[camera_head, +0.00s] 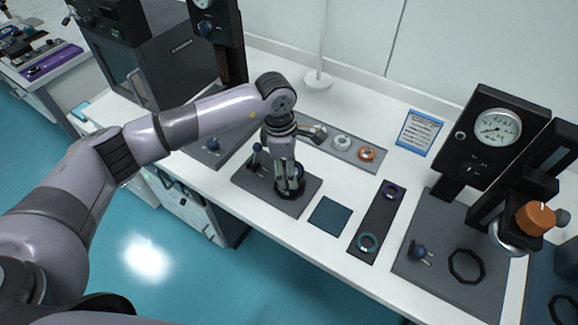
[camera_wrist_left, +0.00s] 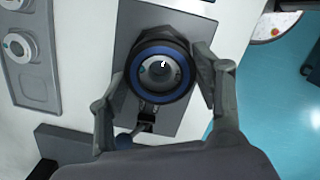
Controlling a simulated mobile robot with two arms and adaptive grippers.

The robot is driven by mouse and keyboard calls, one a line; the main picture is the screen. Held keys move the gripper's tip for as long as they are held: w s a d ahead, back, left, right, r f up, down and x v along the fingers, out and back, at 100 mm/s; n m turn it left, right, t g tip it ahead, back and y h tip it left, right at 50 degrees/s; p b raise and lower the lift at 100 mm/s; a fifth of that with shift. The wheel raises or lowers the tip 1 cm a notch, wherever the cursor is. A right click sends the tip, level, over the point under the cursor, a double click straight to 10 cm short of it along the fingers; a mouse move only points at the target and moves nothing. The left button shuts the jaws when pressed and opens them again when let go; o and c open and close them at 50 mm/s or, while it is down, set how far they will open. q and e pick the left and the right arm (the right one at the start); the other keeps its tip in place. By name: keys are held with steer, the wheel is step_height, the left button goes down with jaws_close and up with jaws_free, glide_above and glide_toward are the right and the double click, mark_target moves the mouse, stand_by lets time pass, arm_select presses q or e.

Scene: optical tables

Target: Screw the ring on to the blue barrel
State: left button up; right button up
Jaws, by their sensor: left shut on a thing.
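My left gripper (camera_head: 289,189) points down over a dark base plate (camera_head: 252,190) on the bench. In the left wrist view my left gripper (camera_wrist_left: 160,85) has its fingers on both sides of a black ring (camera_wrist_left: 137,86), shut on it. The blue barrel (camera_wrist_left: 162,50) shows as a blue circle inside the black ring, with a grey centre. The ring appears to be around the barrel; I cannot tell how far down it sits or whether the thread is engaged. In the head view the fingers hide most of both. My right gripper is not in view.
A small clamp with a blue knob (camera_wrist_left: 124,140) is on the same plate. Close to its right lie a teal mat (camera_head: 330,216) and a dark tray (camera_head: 378,222) with two rings. A gauge stand (camera_head: 482,140) is at the right. A grey tray (camera_head: 345,149) lies behind.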

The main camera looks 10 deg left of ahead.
arm_select(q)
steer(key=shift+f+b, duration=0.1)
steer(key=shift+b, duration=0.25)
stand_by(0.6)
steer(key=m+b, duration=0.7)
steer(key=shift+w+f+g, duration=0.1)
steer(key=shift+f+g, duration=0.15)
steer(key=shift+g, duration=0.15)
steer(key=m+b, duration=0.3)
steer(key=m, duration=0.1)
steer(key=m+b, duration=0.3)
steer(key=m, duration=0.1)
steer(key=shift+g+y, duration=0.3)
steer(key=shift+y, duration=0.1)
steer(key=shift+m+b, duration=0.4)
steer(key=shift+m, duration=0.5)
steer(key=shift+r, duration=0.15)
steer(key=o, duration=1.1)
steer(key=shift+o, duration=0.2)
steer(key=shift+c, duration=0.8)
